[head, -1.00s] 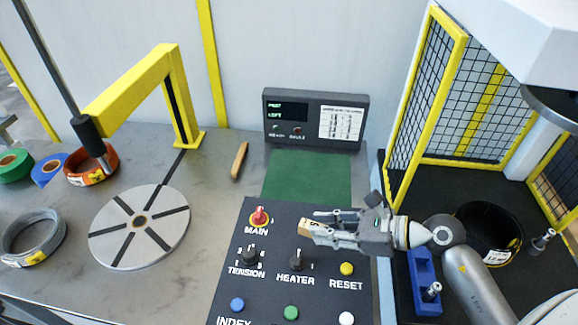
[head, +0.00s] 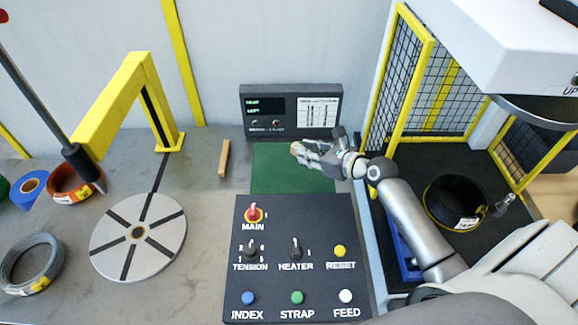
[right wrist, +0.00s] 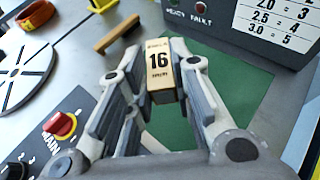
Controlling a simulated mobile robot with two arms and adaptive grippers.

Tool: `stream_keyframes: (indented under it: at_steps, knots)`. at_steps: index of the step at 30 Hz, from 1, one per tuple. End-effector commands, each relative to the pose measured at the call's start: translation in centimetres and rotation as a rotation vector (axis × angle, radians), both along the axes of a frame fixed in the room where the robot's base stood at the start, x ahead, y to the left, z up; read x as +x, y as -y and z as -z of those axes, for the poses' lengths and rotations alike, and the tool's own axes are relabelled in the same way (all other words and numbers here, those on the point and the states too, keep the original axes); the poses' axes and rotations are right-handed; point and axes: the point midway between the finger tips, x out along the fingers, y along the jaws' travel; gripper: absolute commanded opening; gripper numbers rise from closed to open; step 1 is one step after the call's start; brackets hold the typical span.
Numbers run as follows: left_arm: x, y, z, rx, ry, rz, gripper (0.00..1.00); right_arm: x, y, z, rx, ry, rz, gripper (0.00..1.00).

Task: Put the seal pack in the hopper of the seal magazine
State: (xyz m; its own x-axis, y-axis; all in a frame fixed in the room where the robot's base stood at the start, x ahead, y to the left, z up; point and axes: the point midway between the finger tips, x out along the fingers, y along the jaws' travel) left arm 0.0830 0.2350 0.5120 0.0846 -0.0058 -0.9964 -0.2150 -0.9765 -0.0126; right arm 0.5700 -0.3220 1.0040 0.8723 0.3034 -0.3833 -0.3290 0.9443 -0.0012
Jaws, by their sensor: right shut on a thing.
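My right gripper (head: 306,153) is shut on a small tan block-shaped pack marked 16, which I take to be the seal pack (right wrist: 160,72). In the right wrist view it stands between the two fingers (right wrist: 163,95). The gripper is over the green mat (head: 285,178), in front of the grey display box (head: 290,111). The pack shows only as a small tan end in the head view (head: 295,148). I cannot make out a seal magazine hopper for certain. My left gripper is not in view.
A control panel (head: 325,223) with knobs and buttons lies in front of the mat. A wooden bar (head: 224,158) lies left of it. A slotted turntable (head: 110,238), wire coil (head: 18,270) and yellow post (head: 166,120) are further left. A mesh guard (head: 400,75) stands right.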

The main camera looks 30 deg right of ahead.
Motion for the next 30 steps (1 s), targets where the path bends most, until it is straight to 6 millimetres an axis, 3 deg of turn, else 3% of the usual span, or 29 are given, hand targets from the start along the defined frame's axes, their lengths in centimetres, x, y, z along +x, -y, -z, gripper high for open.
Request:
stream_keyframes:
  at_steps: [1,4,12,23,30]
  knots:
    - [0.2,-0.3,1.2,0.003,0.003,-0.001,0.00,1.3,-0.4,0.9,0.003,0.006,0.000,0.00]
    - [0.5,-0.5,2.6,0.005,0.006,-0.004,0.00,3.3,-1.1,1.9,0.004,0.004,0.000,0.00]
    - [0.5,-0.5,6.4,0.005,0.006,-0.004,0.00,5.6,-1.8,5.5,0.001,0.002,-0.001,0.00]
    - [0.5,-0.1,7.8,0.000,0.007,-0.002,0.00,6.9,-2.2,6.6,0.001,0.002,0.000,0.00]
    - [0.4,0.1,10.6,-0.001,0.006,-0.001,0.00,7.5,-2.4,9.2,0.002,0.000,0.000,0.00]
